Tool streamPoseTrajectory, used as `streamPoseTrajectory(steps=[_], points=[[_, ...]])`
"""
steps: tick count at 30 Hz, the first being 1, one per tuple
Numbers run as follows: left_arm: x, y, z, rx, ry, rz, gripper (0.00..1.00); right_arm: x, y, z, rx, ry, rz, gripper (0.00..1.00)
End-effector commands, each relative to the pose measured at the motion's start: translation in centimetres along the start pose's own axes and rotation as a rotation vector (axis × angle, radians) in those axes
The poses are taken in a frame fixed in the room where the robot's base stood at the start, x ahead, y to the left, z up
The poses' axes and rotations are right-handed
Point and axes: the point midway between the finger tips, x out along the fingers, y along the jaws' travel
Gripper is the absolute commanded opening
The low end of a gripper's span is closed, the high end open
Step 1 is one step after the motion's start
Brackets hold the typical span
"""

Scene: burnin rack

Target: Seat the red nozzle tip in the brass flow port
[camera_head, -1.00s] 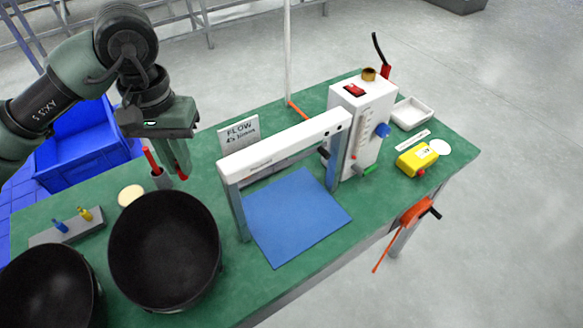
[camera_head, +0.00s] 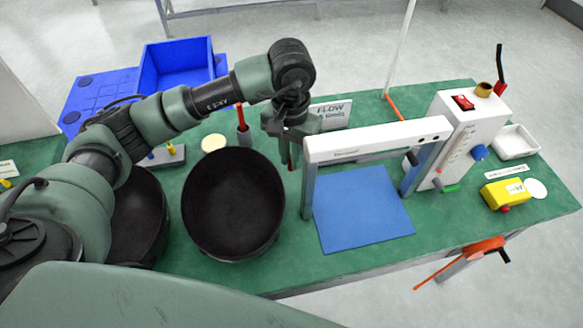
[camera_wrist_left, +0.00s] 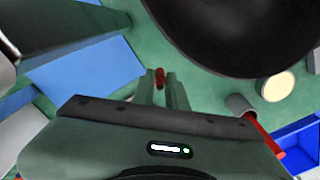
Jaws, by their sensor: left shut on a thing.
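My left gripper (camera_head: 290,150) points down above the green table, just left of the white gantry frame. It is shut on the red nozzle tip (camera_head: 290,163), a small red piece between the fingers. The tip also shows between the fingertips in the left wrist view (camera_wrist_left: 160,78). The brass flow port (camera_head: 483,89) is a short brass cylinder on top of the white box (camera_head: 447,130) at the right, well apart from the gripper. My right gripper is not in view.
The white gantry (camera_head: 375,140) stands over a blue mat (camera_head: 360,215), between gripper and box. Large black bowls (camera_head: 235,205) stand at the left. A grey cup (camera_head: 243,137) holds a red rod.

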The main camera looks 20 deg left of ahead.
Motion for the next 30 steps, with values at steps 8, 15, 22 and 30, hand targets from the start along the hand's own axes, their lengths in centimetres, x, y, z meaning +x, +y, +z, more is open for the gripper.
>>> streamPoseTrajectory(steps=[8,15,22,30], points=[[2.3,0.0,0.0,-0.001,-0.002,0.001,0.00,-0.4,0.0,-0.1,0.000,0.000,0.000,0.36],[5.6,0.1,0.0,0.000,-0.002,0.001,0.00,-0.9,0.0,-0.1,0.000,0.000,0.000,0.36],[5.9,0.0,0.0,0.001,0.001,0.001,0.00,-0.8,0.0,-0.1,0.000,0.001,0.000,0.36],[6.2,0.0,-0.1,0.000,0.001,0.000,0.33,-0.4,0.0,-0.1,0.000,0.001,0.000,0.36]])
